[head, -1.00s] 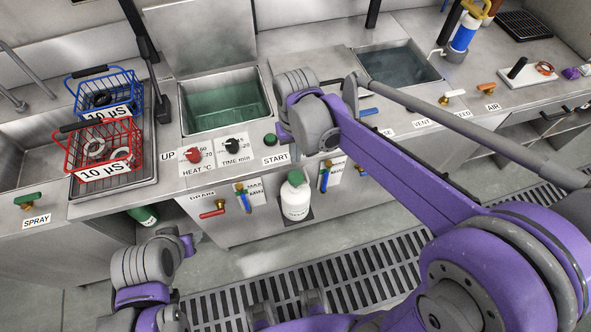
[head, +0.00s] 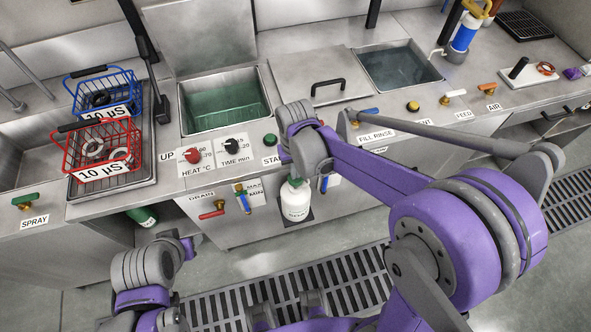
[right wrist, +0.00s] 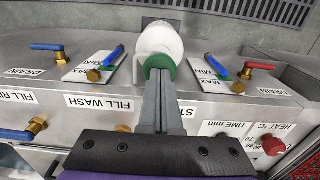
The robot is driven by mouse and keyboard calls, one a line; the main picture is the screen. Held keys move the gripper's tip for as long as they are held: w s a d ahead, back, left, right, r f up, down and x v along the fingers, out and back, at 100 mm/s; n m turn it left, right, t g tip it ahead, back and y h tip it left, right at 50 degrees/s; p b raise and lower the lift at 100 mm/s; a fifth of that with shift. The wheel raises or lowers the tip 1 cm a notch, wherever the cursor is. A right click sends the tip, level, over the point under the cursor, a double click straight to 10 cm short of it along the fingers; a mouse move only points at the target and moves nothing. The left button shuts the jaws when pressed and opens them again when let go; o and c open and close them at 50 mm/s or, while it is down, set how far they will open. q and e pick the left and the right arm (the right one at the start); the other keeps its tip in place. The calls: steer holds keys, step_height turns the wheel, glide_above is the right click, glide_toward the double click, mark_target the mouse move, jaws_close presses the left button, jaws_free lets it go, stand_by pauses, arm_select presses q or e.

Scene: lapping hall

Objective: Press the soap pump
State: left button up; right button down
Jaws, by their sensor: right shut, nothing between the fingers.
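The soap pump bottle (head: 296,203) is white with a soap label and stands at the front of the counter unit in the head view. My right gripper (head: 291,174) is directly above it and hides its top. In the right wrist view, the shut, empty fingers (right wrist: 158,73) reach to the bottle's green top (right wrist: 160,66), and the white bottle (right wrist: 160,40) shows beyond. I cannot tell whether the fingertips touch the pump. My left gripper (head: 187,248) is low at the left, away from the bottle; its fingers cannot be made out.
Valve handles flank the bottle, a blue one (head: 243,198) left and another (head: 324,183) right. A red drain handle (head: 212,214) sticks out lower left. The green start button (head: 269,139) is on the counter. Open tanks (head: 224,100) and baskets (head: 103,147) stand behind.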

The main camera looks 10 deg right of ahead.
step_height(320, 180, down, 2)
steer(key=shift+f+b, duration=0.25)
steer(key=shift+b, duration=0.55)
steer(key=shift+s+f, duration=0.1)
steer(key=shift+s, duration=0.1)
arm_select(q)
steer(key=shift+s+f, duration=0.2)
steer(key=shift+f, duration=0.4)
steer(key=shift+s+f, duration=0.15)
steer(key=shift+f, duration=0.45)
steer(key=shift+r, duration=0.1)
arm_select(e)
steer(key=shift+r, duration=0.4)
steer(key=r+p, duration=0.2)
steer(key=r, duration=0.3)
steer(key=shift+w+p, duration=0.2)
steer(key=shift+p, duration=0.15)
arm_select(q)
step_height(320, 180, up, 4)
steer(key=shift+a+f, duration=0.1)
steer(key=shift+f, duration=0.05)
arm_select(e)
step_height(320, 180, up, 9)
steer(key=shift+f, duration=0.2)
